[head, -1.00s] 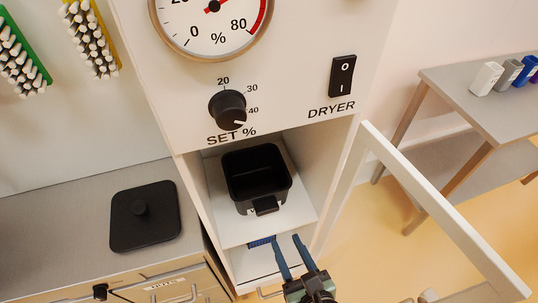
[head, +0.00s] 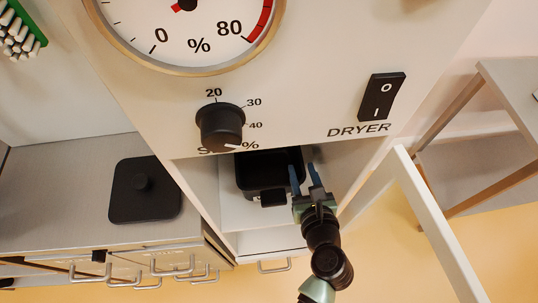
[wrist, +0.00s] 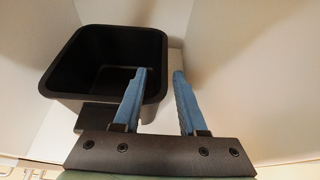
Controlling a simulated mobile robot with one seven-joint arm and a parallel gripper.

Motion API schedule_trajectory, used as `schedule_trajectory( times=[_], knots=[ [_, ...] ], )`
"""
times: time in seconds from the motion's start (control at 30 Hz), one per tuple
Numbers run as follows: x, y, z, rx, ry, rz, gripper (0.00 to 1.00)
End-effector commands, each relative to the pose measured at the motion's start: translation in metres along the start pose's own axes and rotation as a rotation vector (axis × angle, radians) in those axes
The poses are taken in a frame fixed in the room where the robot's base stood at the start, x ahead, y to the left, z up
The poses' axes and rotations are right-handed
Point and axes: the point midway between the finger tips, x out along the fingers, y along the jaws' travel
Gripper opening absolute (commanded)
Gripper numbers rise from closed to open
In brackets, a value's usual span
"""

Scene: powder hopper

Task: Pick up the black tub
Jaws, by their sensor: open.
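The black tub (head: 254,178) stands upright and open-topped on a white shelf inside the cabinet under the dryer panel. Its front tab faces out. In the wrist view the tub (wrist: 85,50) fills the upper left and looks empty. My gripper (head: 306,172) is open at the tub's right front side. In the wrist view the blue fingers (wrist: 162,80) point into the compartment. The left finger overlaps the tub's right front wall in the picture; I cannot tell whether it touches. The right finger is outside the tub, to its right.
The cabinet door (head: 437,225) stands open on the right. A black lid (head: 144,190) lies on the grey counter at left. The dial knob (head: 221,127) and dryer switch (head: 381,97) are on the panel above the opening. The compartment walls are close around the gripper.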

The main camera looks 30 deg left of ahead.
Motion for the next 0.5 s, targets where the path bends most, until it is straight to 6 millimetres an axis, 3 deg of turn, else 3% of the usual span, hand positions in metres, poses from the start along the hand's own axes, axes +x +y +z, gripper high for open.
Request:
schedule_trajectory(
  times=[0.3,0.5],
  knots=[
    [0.042,-0.002,0.006,-0.002,0.000,0.001,0.41],
    [0.051,-0.002,0.005,-0.001,0.000,0.000,0.41]
  ],
)
